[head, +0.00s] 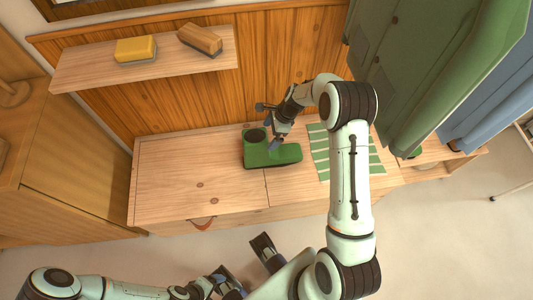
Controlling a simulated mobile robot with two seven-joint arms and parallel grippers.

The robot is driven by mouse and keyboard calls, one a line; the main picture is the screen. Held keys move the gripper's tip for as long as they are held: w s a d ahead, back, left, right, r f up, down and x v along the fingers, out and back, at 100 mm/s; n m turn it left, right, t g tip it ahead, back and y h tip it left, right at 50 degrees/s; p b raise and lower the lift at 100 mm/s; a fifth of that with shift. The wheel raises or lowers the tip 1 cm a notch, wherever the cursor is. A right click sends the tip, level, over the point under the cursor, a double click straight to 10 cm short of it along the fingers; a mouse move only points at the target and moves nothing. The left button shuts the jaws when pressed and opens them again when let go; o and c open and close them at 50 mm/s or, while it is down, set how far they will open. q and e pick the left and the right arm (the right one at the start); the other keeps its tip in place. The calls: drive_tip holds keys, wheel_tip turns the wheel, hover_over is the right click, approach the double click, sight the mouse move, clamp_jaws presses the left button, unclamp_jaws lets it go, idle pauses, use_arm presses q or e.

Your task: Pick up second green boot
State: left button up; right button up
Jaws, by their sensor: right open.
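A green boot (258,158) lies on the wooden bench, with its dark round opening at the upper left and its toe to the right. My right gripper (274,143) is open and reaches down over the boot's upper side. One finger appears close to or against the boot; I cannot tell if it touches. A small green patch (415,153), possibly another boot, shows at the bench's right under the hanging coat, mostly hidden. My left gripper (217,279) is low in the picture, away from the bench; its jaws are too unclear to read.
The bench (165,180) is clear on its left side. A green striped mat (320,155) lies right of the boot, partly behind my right arm. A green coat (425,70) hangs at the right. A shelf (90,72) above holds a yellow brush (135,49) and a brown brush (200,38).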

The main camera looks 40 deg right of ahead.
drive_tip(key=x, duration=0.4)
drive_tip(key=shift+w, duration=0.15)
clamp_jaws()
drive_tip(key=shift+r, duration=0.1)
